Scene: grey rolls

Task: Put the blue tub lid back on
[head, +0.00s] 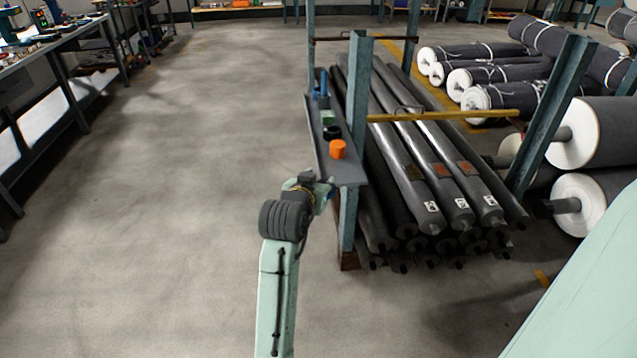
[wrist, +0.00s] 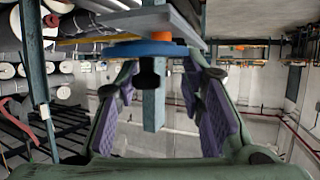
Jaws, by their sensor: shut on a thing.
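In the wrist view, my gripper (wrist: 160,68) has its purple-padded fingers on either side of a blue round lid (wrist: 122,50) with a black knob facing the camera. My gripper is shut on the lid; the exact contact is hard to make out. In the head view, my gripper (head: 322,190) is at the near end of a narrow grey shelf (head: 345,172), and only a sliver of blue shows there. A small blue upright thing (head: 323,84) stands at the shelf's far end; I cannot tell whether it is the tub.
An orange cylinder (head: 338,149) stands nearest on the shelf, with a black round thing (head: 331,132) and a green box (head: 328,117) behind it. A blue-grey post (head: 357,95) rises beside the shelf. Grey rolls (head: 420,160) lie stacked right. The floor left is clear.

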